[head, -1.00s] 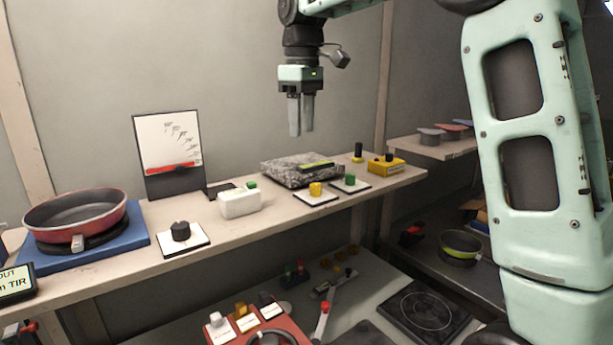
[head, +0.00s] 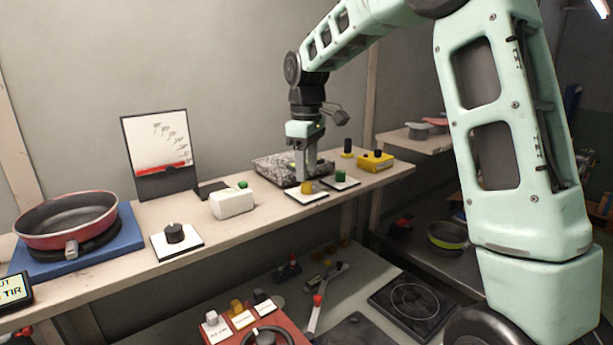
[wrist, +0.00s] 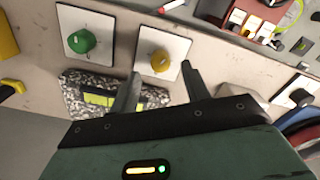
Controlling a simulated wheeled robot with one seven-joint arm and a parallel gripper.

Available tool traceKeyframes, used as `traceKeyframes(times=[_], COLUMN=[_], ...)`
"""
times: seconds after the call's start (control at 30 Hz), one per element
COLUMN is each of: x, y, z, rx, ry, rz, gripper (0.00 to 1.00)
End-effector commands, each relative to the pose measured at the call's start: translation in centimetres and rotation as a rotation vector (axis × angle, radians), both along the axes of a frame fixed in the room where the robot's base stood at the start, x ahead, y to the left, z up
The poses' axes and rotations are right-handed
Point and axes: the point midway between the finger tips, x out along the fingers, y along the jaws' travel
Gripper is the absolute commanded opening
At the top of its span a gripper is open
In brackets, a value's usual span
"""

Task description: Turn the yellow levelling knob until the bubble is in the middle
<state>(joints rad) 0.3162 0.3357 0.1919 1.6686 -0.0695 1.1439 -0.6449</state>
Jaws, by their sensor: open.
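The yellow levelling knob (head: 307,187) stands on a white plate (head: 318,197) near the shelf's front edge; it also shows in the wrist view (wrist: 160,60). My gripper (head: 304,172) is open and low over the knob, pointing down. In the wrist view its fingertips (wrist: 161,72) are apart, one on each side of the knob's picture; I cannot tell whether they touch it. The speckled granite block (head: 270,169) lies behind the knob. A yellow-green level (wrist: 98,100) lies on it, partly hidden by a finger. The bubble cannot be made out.
A green knob (head: 340,176) on its own white plate stands close to the right of the yellow one. A yellow box (head: 374,163) is farther right. A white block (head: 232,204) and a black knob (head: 174,233) stand to the left.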

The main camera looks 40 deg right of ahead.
Motion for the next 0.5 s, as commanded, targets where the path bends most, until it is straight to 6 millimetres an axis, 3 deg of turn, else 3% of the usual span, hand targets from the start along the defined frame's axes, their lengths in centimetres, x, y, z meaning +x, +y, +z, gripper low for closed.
traceKeyframes(times=[0.2,0.5], x=[0.0,0.0], y=[0.0,0.0], z=[-2.8,-3.8], rx=[0.001,0.000], ry=[0.002,0.000], rz=[0.000,0.000], gripper=[0.47,0.47])
